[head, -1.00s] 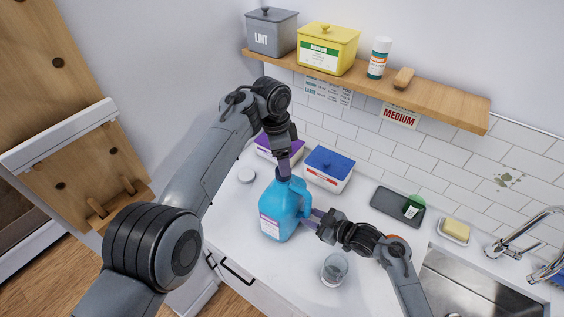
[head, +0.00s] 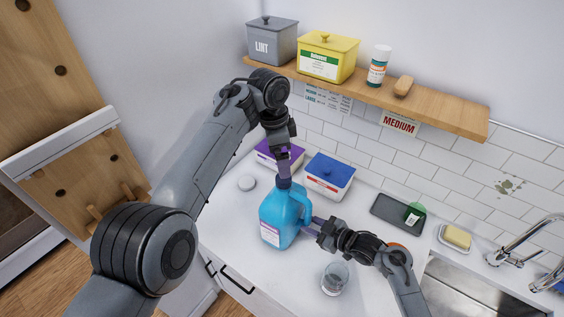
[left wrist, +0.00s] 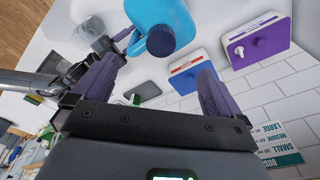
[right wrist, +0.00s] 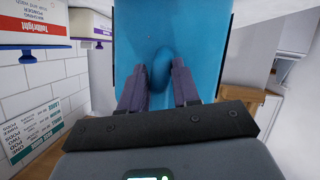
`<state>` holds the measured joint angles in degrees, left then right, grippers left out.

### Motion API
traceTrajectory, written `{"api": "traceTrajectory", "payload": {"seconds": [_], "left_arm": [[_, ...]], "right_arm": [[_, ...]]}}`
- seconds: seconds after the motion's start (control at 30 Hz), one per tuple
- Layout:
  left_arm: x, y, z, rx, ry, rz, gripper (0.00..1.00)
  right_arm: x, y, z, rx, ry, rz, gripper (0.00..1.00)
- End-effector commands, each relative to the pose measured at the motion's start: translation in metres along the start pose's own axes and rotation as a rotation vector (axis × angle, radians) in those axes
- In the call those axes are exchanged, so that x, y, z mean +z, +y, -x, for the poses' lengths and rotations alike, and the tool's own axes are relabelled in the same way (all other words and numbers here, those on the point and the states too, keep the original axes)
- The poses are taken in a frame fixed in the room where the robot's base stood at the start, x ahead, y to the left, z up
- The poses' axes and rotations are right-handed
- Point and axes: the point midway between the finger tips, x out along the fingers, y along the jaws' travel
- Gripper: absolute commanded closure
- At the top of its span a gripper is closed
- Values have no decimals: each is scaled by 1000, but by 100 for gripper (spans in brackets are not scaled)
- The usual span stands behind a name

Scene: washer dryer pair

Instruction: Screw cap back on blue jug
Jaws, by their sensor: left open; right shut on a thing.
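The blue jug (head: 284,222) stands upright on the white counter, and it fills the middle of the right wrist view (right wrist: 208,30). A dark navy cap (left wrist: 160,41) sits on the jug's mouth; in the head view the cap (head: 284,184) shows just below my left gripper. My left gripper (head: 284,172) points down over the cap, its fingers spread and apart from it in the left wrist view (left wrist: 160,68). My right gripper (head: 313,225) is shut on the jug's handle (right wrist: 161,68) from the right side. How tightly the cap is seated cannot be told.
Behind the jug stand a blue-lidded box (head: 328,178) and a purple-lidded box (head: 265,156). A clear glass (head: 335,278) stands in front right. A phone-like dark slab (head: 393,212), soap dish (head: 455,238) and sink (head: 470,290) lie right.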

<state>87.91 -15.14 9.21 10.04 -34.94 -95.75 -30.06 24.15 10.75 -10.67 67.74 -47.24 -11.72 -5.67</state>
Motion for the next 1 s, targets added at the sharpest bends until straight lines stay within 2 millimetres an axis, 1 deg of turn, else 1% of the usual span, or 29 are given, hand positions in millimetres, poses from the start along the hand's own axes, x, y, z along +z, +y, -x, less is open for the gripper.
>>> {"api": "traceTrajectory", "payload": {"seconds": [0.03,0.2,0.3,0.4,0.5,0.6,0.9,0.93,1.0], "left_arm": [[0,0,11,-3,2,0,0],[0,0,42,-2,0,-2,0],[0,0,57,-2,1,-2,0],[0,0,68,-2,0,-1,0],[0,0,76,-1,0,-1,0],[0,0,80,0,0,-1,0],[0,0,81,0,0,-1,0],[0,0,81,0,0,-1,0],[0,0,81,0,0,-1,0]], "right_arm": [[3,0,0,1,-7,1,100],[3,0,0,1,-7,1,100],[3,0,0,1,-7,0,100],[3,0,0,1,-7,0,100],[3,0,0,1,-7,0,100],[3,0,0,1,-6,1,100],[3,0,0,1,-6,1,100],[3,0,0,1,-6,1,66],[3,0,0,1,-5,0,55]]}}
